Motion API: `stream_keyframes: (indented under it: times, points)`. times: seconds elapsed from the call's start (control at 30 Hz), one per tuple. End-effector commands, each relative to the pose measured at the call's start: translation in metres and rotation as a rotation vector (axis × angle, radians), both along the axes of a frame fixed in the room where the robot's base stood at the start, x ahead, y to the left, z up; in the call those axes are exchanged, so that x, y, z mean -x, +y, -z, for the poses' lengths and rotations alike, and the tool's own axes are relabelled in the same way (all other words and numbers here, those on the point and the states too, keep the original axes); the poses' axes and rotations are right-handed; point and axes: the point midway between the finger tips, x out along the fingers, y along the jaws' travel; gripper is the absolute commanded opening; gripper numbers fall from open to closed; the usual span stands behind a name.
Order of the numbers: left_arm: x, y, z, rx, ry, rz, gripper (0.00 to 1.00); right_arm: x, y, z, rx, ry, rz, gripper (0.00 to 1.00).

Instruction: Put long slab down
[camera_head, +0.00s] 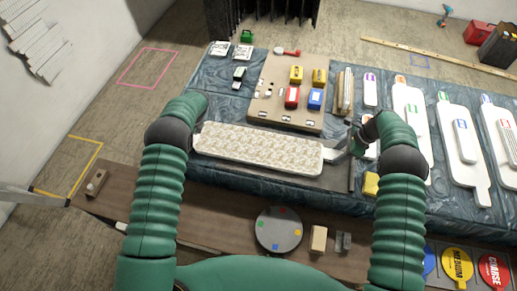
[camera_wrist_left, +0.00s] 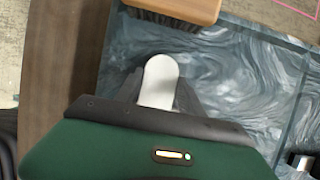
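The long slab (camera_head: 258,145) is a pale speckled board with a white rim. It lies lengthwise between my arms, over the near left part of the blue table; I cannot tell whether it touches the surface. My right gripper (camera_head: 342,150) is at its right end with its fingers closed around the white end. My left gripper is hidden behind my left arm in the head view. In the left wrist view, my left gripper (camera_wrist_left: 159,90) has its fingers on both sides of a rounded white tab (camera_wrist_left: 160,80), which appears to be the slab's left handle.
The blue marbled table (camera_head: 225,95) carries a tan board (camera_head: 270,105) with coloured blocks behind the slab and white paddles (camera_head: 463,150) at right. A brown bench (camera_head: 210,215) with a round disc (camera_head: 279,229) is in front. A wooden brush (camera_wrist_left: 180,8) lies near my left gripper.

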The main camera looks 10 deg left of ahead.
Motion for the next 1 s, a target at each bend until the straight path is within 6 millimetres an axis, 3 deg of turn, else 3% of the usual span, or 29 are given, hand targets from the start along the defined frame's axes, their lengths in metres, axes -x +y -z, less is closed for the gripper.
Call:
stream_keyframes:
  times: [0.03,0.17,0.67,0.77,1.0]
  points:
    - [0.000,0.001,-0.001,-0.002,0.000,0.000,0.50,0.000,-0.001,0.000,0.002,-0.001,0.000,0.50]
    - [0.000,0.001,-0.001,-0.001,0.000,0.000,0.67,0.000,-0.001,0.000,0.001,0.000,0.000,0.67]
    - [0.000,0.000,-0.001,0.000,0.000,0.001,0.67,0.000,0.000,0.000,0.000,0.001,0.001,0.67]
    - [-0.001,-0.004,-0.011,0.000,-0.001,0.001,0.67,0.000,0.000,0.000,0.000,0.001,0.001,0.67]
    - [0.000,-0.027,-0.065,0.000,-0.002,0.002,0.67,0.000,0.000,0.000,0.000,0.001,0.001,0.67]
